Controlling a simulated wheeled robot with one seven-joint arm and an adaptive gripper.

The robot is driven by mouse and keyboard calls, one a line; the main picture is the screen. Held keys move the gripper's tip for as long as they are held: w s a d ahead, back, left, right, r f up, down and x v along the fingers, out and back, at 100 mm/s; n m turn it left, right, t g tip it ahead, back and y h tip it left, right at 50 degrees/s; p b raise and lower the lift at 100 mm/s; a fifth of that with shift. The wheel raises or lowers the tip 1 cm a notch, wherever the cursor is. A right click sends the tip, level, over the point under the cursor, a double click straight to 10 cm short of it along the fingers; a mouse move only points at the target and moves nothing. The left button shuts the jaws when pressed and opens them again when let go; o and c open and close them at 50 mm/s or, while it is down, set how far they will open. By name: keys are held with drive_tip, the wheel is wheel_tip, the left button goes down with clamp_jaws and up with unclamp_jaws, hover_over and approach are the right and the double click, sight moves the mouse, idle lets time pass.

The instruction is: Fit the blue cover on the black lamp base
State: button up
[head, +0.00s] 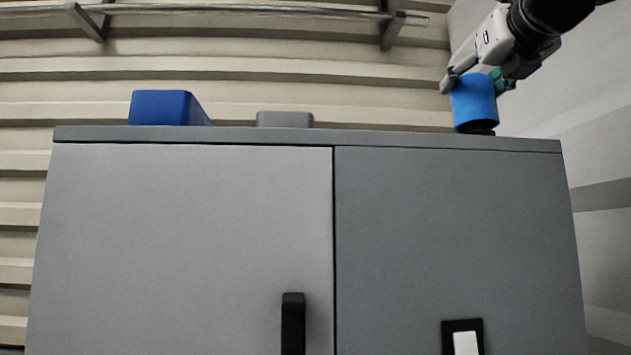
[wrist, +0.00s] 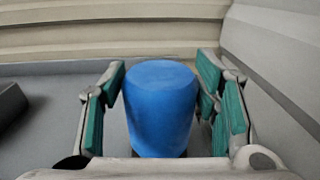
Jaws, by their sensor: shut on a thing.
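The blue cover (head: 474,101) is a cylinder near the right end of the cabinet top in the head view. My gripper (head: 480,82) comes down from the upper right and is shut on it. The wrist view shows the cover (wrist: 160,108) upright between the two green-padded fingers of my gripper (wrist: 162,100). The black lamp base (head: 477,130) shows as a dark strip directly under the cover, on the cabinet top. Most of the base is hidden. I cannot tell whether the cover is seated on it or just above it.
The grey cabinet (head: 450,145) carries a blue box (head: 160,108) at left and a low grey block (head: 285,119) near the middle. A rail (head: 240,10) runs along the wall above. The top between grey block and cover is clear.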

drive_tip(key=shift+f+b, duration=0.5)
drive_tip(key=shift+f, duration=0.6)
drive_tip(key=o, duration=1.1)
drive_tip(key=shift+o, duration=0.2)
drive_tip(key=shift+s, duration=0.1)
drive_tip(key=s, duration=1.2)
drive_tip(key=shift+a, duration=0.45)
